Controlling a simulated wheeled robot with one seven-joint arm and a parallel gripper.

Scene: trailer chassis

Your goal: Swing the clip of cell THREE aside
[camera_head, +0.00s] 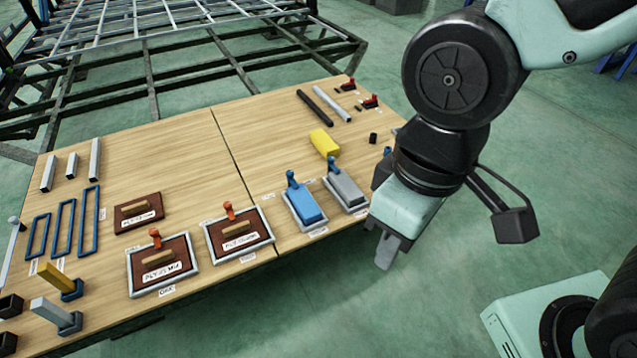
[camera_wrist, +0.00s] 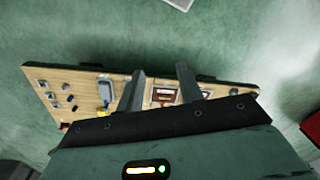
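A row of framed cells runs along the table's near edge. The labels are too small to read surely. Counting from the left, the third cell (camera_head: 296,222) is a pale frame holding a blue block (camera_head: 304,206), with a blue upright clip (camera_head: 291,180) at its back edge. To its right, a similar cell holds a grey block (camera_head: 346,190) with a blue clip (camera_head: 331,166). The two left cells hold brown panels (camera_head: 162,263) (camera_head: 238,231) with orange clips (camera_head: 155,236) (camera_head: 229,209). My gripper (camera_head: 385,250) is empty, its fingers apart in the wrist view (camera_wrist: 160,80), beyond the table's near right edge.
A loose brown panel (camera_head: 139,213), blue frames (camera_head: 64,226), a yellow block (camera_head: 324,143), dark and grey rods (camera_head: 316,106) and small red-handled parts (camera_head: 371,101) lie on the table (camera_head: 180,140). A metal chassis (camera_head: 150,70) stands behind. Floor in front is clear.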

